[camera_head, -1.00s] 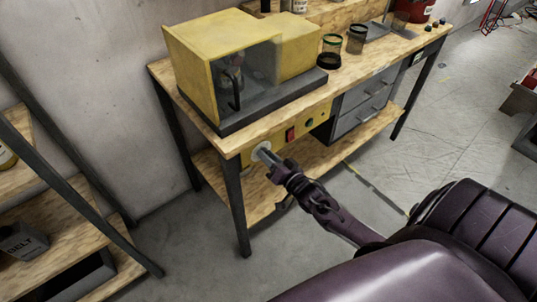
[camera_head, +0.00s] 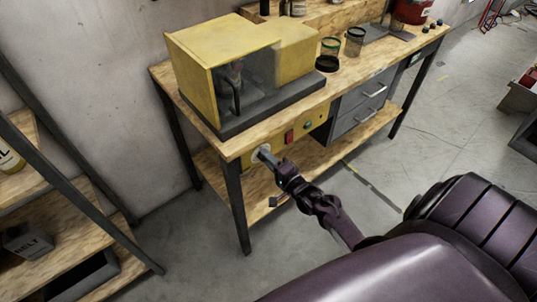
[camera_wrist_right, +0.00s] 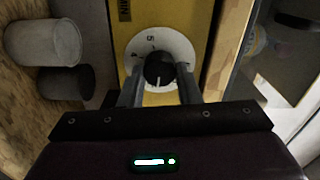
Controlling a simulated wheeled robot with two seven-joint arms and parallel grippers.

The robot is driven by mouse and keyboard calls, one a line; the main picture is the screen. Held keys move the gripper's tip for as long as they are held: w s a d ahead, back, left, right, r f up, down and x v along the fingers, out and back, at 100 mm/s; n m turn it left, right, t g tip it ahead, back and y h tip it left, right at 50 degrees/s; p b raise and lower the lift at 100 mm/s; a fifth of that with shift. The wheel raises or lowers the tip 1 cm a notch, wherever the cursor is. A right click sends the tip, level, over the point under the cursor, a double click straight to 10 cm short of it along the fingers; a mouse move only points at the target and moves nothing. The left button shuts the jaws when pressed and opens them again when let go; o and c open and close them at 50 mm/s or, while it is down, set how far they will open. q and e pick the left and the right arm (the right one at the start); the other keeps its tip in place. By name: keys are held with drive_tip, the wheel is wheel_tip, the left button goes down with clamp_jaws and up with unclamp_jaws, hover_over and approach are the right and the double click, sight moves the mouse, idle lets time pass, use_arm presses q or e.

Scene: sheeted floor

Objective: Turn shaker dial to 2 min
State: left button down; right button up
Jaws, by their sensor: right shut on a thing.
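The shaker dial is a black round knob (camera_wrist_right: 159,70) on a white scale plate, mounted on a yellow panel (camera_wrist_right: 118,30). My right gripper (camera_wrist_right: 160,92) is shut on the knob, one finger on each side. In the head view the right gripper (camera_head: 266,154) reaches the dial plate (camera_head: 257,155) on the panel under the table's front edge. The yellow shaker (camera_head: 215,75) stands on the table above. My left gripper is out of view.
A red switch (camera_head: 289,137) and a green button (camera_head: 307,125) sit right of the dial. The wooden table (camera_head: 238,147) has a dark leg (camera_head: 236,205) just left of my gripper. Jars (camera_head: 354,42) stand on the table. A shelf (camera_head: 60,255) is at the left.

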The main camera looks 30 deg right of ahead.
drive_tip(key=shift+m, duration=0.4)
drive_tip(key=o, duration=1)
drive_tip(key=shift+s, duration=0.1)
drive_tip(key=s, duration=0.7)
drive_tip(key=shift+s+d+b, duration=0.3)
drive_tip(key=shift+b, duration=0.05)
drive_tip(key=shift+f, duration=0.1)
